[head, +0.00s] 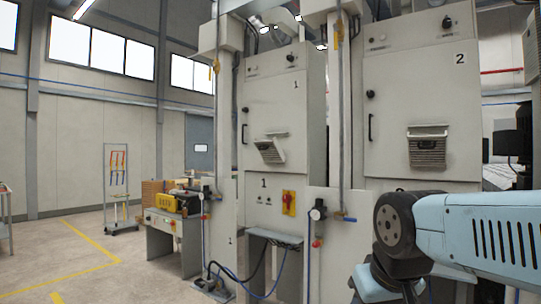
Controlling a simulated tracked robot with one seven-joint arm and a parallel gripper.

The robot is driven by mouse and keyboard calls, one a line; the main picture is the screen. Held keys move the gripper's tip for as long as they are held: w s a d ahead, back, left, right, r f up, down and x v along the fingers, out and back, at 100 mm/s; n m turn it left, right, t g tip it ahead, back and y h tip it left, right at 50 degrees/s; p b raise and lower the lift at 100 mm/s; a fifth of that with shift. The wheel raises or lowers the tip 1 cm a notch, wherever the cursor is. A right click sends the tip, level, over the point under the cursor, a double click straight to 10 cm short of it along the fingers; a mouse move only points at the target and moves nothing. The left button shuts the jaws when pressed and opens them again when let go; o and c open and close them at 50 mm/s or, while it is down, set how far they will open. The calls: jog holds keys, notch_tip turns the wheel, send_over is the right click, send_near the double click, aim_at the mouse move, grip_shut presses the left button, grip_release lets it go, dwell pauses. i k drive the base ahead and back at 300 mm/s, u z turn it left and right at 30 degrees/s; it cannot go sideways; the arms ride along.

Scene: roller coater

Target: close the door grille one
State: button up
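The door grille one (269,151) is a small grey slatted flap on the door of the cabinet marked 1 (270,105). It stands tilted out from the door face and does not lie flat against it. A similar grille (428,147) sits on the cabinet marked 2, right of it. Part of my light blue arm shows at the lower right, in front of the cabinets and right of grille one. My gripper is not in view.
A red and yellow switch (289,202) is on the panel below grille one. Vertical posts with pipes (343,100) stand between and beside the cabinets. Open floor with yellow lines (95,240) lies further left.

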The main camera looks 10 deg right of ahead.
aim_at(269, 151)
jog(key=u, duration=0.1)
jog(key=i, duration=0.9)
jog(key=z, duration=1.2)
jog(key=i, duration=0.15)
jog(key=u, duration=3)
jog(key=k, duration=0.5)
jog(key=z, duration=3.3)
jog(key=k, duration=0.1)
jog(key=u, duration=1.75)
